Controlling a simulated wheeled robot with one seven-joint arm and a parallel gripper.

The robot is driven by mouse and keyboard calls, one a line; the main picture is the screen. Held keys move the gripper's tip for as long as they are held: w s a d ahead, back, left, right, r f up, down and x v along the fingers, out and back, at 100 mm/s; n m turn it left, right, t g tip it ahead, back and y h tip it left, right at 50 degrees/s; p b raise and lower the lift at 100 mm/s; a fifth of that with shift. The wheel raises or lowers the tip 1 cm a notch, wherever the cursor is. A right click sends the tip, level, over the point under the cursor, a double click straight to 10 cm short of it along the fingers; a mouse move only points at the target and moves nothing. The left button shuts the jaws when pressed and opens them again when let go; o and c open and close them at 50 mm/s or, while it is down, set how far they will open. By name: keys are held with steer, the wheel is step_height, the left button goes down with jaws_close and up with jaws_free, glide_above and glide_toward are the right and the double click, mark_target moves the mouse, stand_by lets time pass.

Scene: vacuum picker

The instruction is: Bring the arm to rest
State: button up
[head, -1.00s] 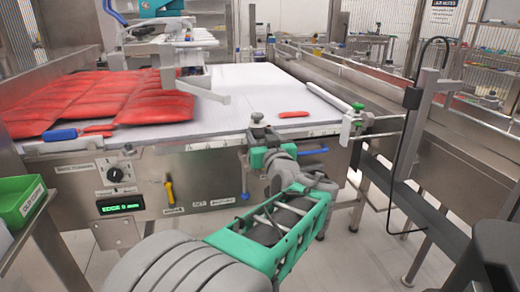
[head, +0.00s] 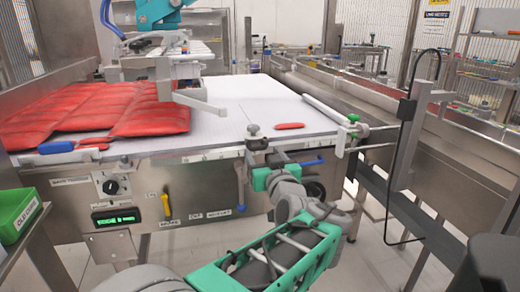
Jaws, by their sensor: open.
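My arm reaches up from the bottom of the head view, with a green and grey forearm and a grey wrist. My gripper (head: 262,178) is at its far end, in front of the machine's front edge and just below the knobbed clamp (head: 255,138). It is open, and I see nothing held in it. Its fingers are hard to make out against the machine, and I cannot tell whether it touches the front.
Red vacuum packs (head: 90,110) cover the left of the white bed (head: 260,98); a small red piece (head: 290,126) lies near its front. A green bin (head: 20,212) stands at left. A steel rail (head: 350,90) runs along the right. Some floor shows at lower right.

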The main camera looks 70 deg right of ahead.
steer(key=shift+v, duration=1.75)
